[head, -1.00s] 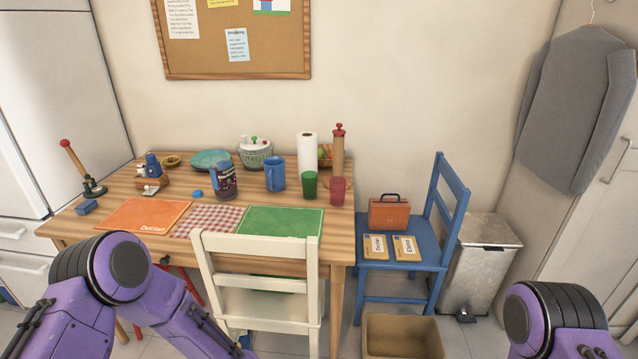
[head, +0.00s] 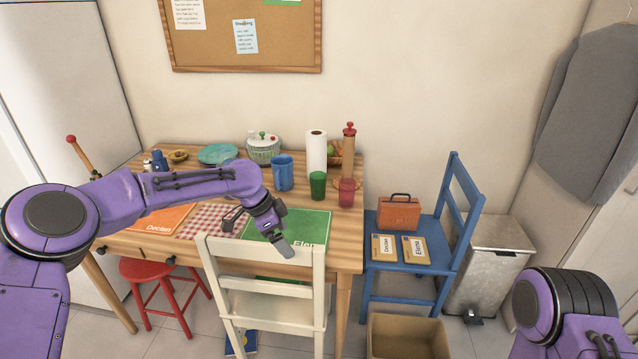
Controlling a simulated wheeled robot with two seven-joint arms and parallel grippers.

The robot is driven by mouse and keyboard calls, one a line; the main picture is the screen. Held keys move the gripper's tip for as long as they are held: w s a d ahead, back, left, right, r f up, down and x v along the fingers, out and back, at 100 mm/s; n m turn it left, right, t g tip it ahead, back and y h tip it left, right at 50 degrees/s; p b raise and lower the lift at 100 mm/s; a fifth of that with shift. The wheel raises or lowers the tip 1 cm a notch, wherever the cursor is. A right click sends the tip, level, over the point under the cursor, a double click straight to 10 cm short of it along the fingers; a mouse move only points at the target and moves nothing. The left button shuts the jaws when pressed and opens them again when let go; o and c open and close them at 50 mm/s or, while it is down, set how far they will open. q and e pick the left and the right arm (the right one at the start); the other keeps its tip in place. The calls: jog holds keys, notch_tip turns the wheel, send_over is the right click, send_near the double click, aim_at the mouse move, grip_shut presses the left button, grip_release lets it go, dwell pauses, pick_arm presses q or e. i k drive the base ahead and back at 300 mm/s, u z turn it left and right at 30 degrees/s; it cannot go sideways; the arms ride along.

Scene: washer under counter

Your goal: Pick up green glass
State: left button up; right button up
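The green glass (head: 318,185) stands upright on the wooden table (head: 342,228), toward its right side. A red glass (head: 346,192) stands just to its right and a blue pitcher (head: 283,173) to its left. My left gripper (head: 284,238) hangs over the green placemat, left of and nearer than the green glass, apart from it. Its fingers point down and toward me; whether they are open or shut does not show clearly. I see nothing held in it. My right gripper is out of view; only part of my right arm shows at the lower right.
A paper towel roll (head: 316,155) and a pepper mill (head: 349,150) stand behind the glasses. A white chair (head: 264,275) is at the table's front. A blue chair (head: 412,238) with an orange case (head: 398,215) is to the right. The table's front right corner is bare.

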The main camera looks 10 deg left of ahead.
aim_at(318, 178)
jog(key=i, duration=1.25)
